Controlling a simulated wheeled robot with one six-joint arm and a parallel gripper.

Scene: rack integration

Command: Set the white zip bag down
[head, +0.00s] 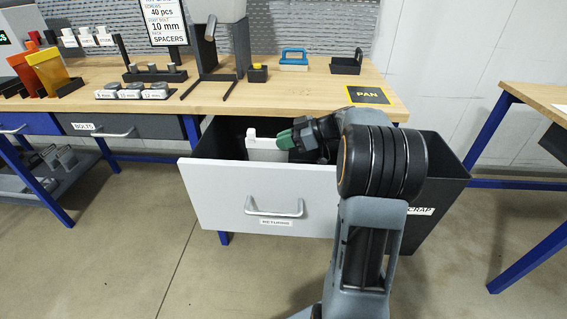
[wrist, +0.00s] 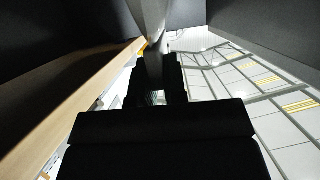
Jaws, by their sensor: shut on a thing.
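The white zip bag (head: 266,150) shows as a pale upright shape inside the open drawer, its lower part hidden behind the drawer front. My gripper (head: 287,139), with a green part near its tip, reaches in from the right and is shut on the bag's upper right side. In the wrist view a pale grey piece (wrist: 150,28), seemingly the bag, runs up from between the dark jaws (wrist: 154,75). The drawer (head: 230,195) has a white front, a handle and a label that seems to read RETURNS. Whether the bag touches the drawer floor cannot be told.
The wooden bench (head: 225,102) is above and behind the drawer. A dark scrap bin (head: 432,185) stands close on the right, beside my arm. A yellow-edged PAN mark (head: 368,95) lies on the bench corner. Pale panels with yellow stripes (wrist: 300,106) show in the wrist view.

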